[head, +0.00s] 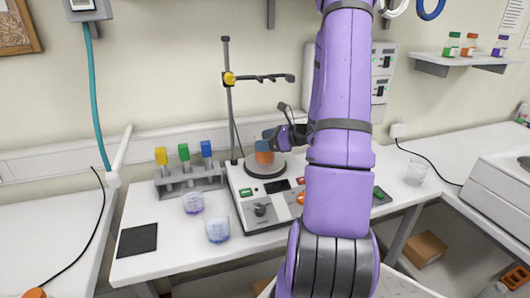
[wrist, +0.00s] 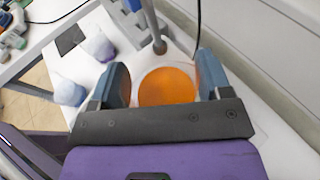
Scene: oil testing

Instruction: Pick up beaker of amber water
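The beaker of amber water (head: 264,152) shows orange at the hotplate's round dark top (head: 262,172) in the head view. I cannot tell whether it rests on the plate or is just above it. In the wrist view the beaker (wrist: 167,87) sits upright between the two blue-grey fingers of my gripper (wrist: 165,84). The fingers lie close against both sides of its glass, and my gripper looks shut on it. In the head view my gripper (head: 272,137) reaches in from the right, partly hidden behind my purple arm.
A clamp stand (head: 229,105) rises behind the hotplate. A rack (head: 190,180) with yellow, green and blue-capped tubes stands left. A dark square mat (head: 138,240) lies front left. An empty-looking glass (head: 416,172) stands right.

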